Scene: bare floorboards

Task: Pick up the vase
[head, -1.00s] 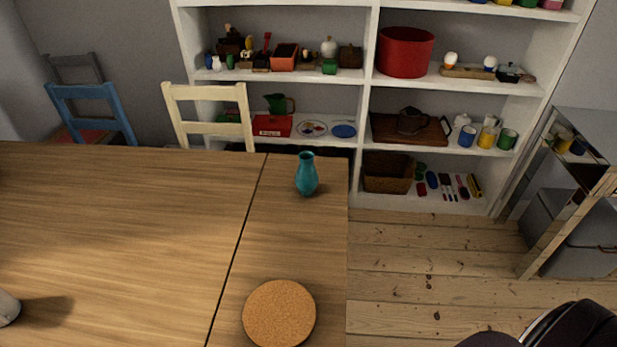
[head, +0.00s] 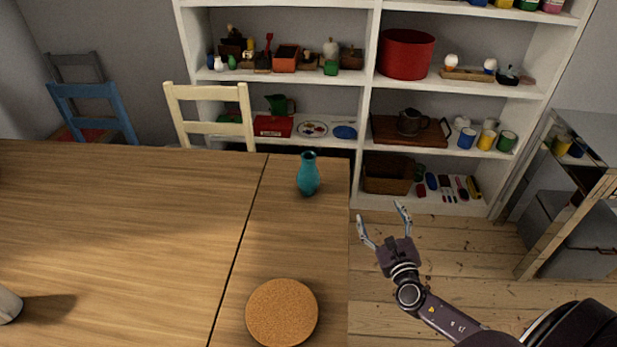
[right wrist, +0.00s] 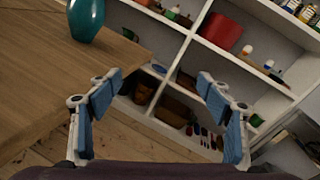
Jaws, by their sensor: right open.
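A teal vase (head: 308,175) stands upright on the wooden table (head: 130,215), near its right edge toward the back. It also shows in the right wrist view (right wrist: 86,18), at the top left and cut off by the frame. My right gripper (head: 382,216) is open and empty, to the right of the table edge and nearer to me than the vase. In the right wrist view its two blue-padded fingers (right wrist: 162,95) are spread apart with nothing between them. The vase lies outside the fingers, up and left. My left gripper is not in view.
A round cork mat (head: 282,312) lies on the table nearer to me. A cream chair (head: 214,128) and a blue chair (head: 92,104) stand behind the table. A white shelf (head: 367,100) with many objects is at the back.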

